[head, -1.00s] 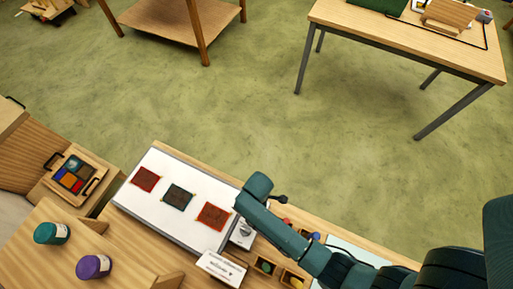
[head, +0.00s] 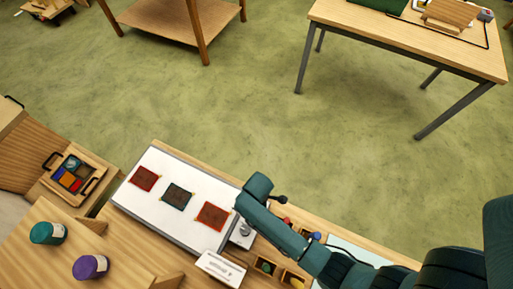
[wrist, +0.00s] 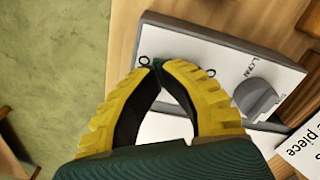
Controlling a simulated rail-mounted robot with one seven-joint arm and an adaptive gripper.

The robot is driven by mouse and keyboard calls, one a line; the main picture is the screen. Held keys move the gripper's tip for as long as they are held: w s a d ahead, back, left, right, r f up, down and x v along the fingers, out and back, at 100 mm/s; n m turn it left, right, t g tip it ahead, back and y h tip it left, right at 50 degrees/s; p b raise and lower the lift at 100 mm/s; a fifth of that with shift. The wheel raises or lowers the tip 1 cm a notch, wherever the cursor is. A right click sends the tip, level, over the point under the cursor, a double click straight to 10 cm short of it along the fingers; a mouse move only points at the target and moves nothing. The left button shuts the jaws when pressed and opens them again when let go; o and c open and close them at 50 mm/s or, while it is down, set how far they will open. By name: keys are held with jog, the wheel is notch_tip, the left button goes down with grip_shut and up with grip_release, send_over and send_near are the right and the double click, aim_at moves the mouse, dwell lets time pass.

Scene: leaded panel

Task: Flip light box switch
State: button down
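The light box (head: 150,205) is a flat white panel with a grey rim, and several small coloured glass squares lie on it. At its right end is a control plate (wrist: 190,45) with round marks and lettering that appears to read "ON". A grey rounded switch knob (wrist: 257,98) stands on this plate, and it also shows in the head view (head: 242,234). My gripper (wrist: 158,66) has yellow fingers with their tips together over the plate, left of the knob and apart from it in the picture. Nothing clear is held. In the head view my arm hides the gripper's tips.
A white printed card (head: 221,268) lies beside the plate. Small wooden bins (head: 266,266) sit to its right. Open floor lies beyond.

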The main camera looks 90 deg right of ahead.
jog(key=shift+f, duration=0.15)
notch_tip(320, 180, up, 7)
jog(key=p, duration=0.7)
jog(key=shift+p, duration=0.35)
